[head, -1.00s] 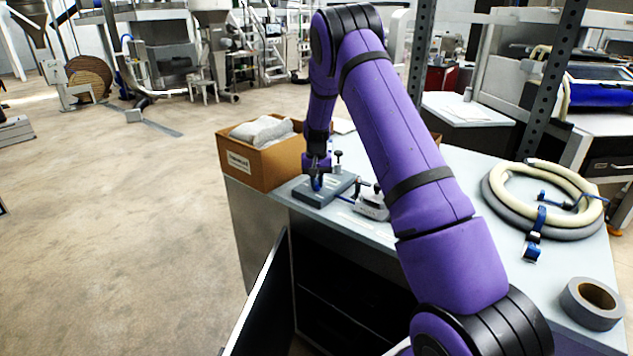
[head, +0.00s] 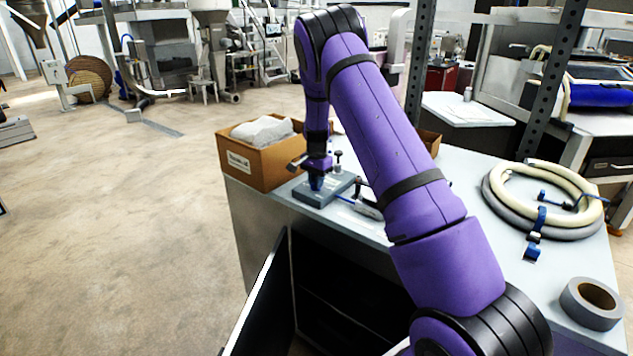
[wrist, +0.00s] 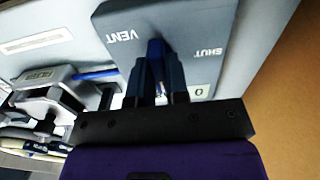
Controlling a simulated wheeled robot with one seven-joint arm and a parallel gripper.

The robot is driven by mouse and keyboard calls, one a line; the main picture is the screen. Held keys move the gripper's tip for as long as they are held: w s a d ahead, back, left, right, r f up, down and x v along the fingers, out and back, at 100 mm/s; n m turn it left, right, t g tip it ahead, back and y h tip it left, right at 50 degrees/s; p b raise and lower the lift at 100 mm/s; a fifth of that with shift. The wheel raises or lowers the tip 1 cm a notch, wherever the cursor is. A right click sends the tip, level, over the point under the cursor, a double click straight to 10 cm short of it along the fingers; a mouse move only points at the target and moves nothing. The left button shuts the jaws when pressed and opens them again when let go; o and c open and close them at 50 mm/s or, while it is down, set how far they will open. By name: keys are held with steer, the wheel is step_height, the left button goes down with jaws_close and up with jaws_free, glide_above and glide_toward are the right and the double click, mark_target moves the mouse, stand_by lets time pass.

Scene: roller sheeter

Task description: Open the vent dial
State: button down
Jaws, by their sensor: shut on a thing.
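The vent dial is a blue knob (wrist: 156,50) on a grey block (wrist: 192,22) marked VENT and SHUT. In the wrist view both words are upside down, VENT left of the knob and SHUT right of it. My gripper (wrist: 160,72) is shut on the knob, one dark finger on each side. The knob's visible end lies between the two words; its exact setting is partly hidden by the fingers. In the head view the block (head: 338,190) lies on the bench near its left edge, with my gripper (head: 316,180) pointing down onto it.
A cardboard box (head: 240,160) stands just left of the block. A metal clamp-like fitting (wrist: 45,92) sits beside the block. A coiled hose (head: 490,205) and a tape roll (head: 592,303) lie right on the bench (head: 480,165). Below is an open dark cabinet (head: 335,275).

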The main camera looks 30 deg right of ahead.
stand_by(0.4)
steer(key=c, duration=1.1)
jaws_free()
step_height(320, 180, up, 11)
steer(key=shift+f, duration=0.1)
